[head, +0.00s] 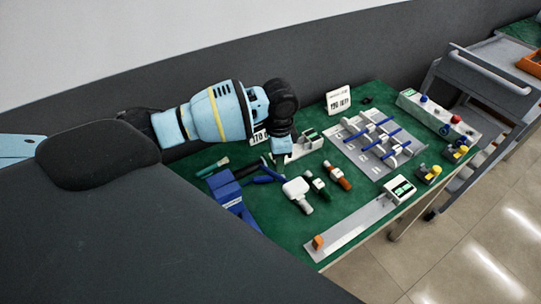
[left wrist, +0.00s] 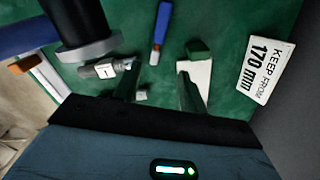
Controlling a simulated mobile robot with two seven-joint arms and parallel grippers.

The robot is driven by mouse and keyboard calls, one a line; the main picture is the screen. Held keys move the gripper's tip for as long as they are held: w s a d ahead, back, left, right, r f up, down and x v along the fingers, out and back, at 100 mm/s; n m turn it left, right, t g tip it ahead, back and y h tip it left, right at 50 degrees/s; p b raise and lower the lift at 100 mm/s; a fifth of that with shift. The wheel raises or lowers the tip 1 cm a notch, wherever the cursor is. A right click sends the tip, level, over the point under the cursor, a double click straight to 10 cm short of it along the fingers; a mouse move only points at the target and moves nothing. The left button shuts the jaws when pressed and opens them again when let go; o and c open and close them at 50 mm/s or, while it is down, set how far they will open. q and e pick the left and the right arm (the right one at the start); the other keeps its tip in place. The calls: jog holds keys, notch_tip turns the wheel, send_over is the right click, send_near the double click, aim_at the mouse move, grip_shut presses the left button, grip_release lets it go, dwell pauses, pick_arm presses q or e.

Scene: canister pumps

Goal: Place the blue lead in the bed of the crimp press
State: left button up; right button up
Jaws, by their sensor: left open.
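Several blue rods (head: 377,122), which look like the blue leads, lie across white supports on a grey plate (head: 352,160) at the right. My left gripper (head: 284,158) points down over the left part of the green mat, apart from that plate. In the left wrist view its two dark fingers (left wrist: 160,88) stand apart with nothing seen held between them. A blue piece with a metal tip (left wrist: 161,28) lies beyond the fingers. I cannot tell for sure which thing is the crimp press; a blue block-like device (head: 227,193) stands at the mat's left edge.
White, green and orange-brown handled items (head: 338,176) lie mid-mat. A long grey bar (head: 350,226) with a display runs along the front. A 190 mm sign (head: 338,101) stands behind; a 170 mm sign (left wrist: 265,67) is near my gripper. A grey cart (head: 480,75) stands right.

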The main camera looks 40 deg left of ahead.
aim_at(269, 179)
pick_arm(q)
jog(key=shift+s+f, duration=0.2)
jog(key=shift+f, duration=1.35)
jog(key=shift+s+f, duration=0.2)
jog(key=shift+f, duration=1.35)
jog(key=shift+d, duration=0.1)
grip_shut()
